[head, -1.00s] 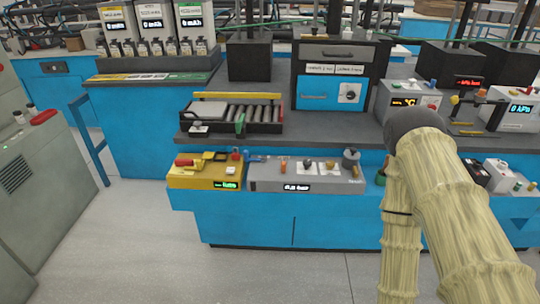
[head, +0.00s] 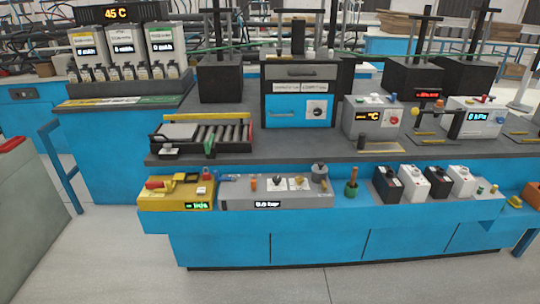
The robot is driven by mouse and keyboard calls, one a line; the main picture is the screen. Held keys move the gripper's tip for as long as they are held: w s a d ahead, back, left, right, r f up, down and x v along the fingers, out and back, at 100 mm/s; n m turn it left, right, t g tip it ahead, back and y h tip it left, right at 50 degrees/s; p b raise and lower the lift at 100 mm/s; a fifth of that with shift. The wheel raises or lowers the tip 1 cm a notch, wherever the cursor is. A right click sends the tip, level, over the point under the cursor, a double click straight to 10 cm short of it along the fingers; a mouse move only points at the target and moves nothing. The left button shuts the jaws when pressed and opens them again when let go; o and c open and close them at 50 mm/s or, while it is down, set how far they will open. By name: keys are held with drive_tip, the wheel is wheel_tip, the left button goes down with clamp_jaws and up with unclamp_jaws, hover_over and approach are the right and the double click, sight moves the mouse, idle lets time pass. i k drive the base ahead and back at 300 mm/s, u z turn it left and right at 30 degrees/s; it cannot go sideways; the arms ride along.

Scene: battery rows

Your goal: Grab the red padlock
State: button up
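Another red object (head: 12,145) lies on top of the grey cabinet at the left edge, partly cut off. My gripper is out of view.
A long blue bench (head: 320,243) with a dark top crosses the view. A grey instrument box (head: 277,191), a green knob (head: 351,188) and several black and white batteries line its lower shelf. A roller tray (head: 205,135) stands above. The floor in front (head: 120,262) is clear.

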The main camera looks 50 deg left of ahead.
sight(206, 177)
drive_tip(key=z, duration=0.4)
drive_tip(key=i, duration=3.2)
drive_tip(key=u, duration=4.4)
drive_tip(key=i, duration=0.4)
drive_tip(key=u, duration=0.05)
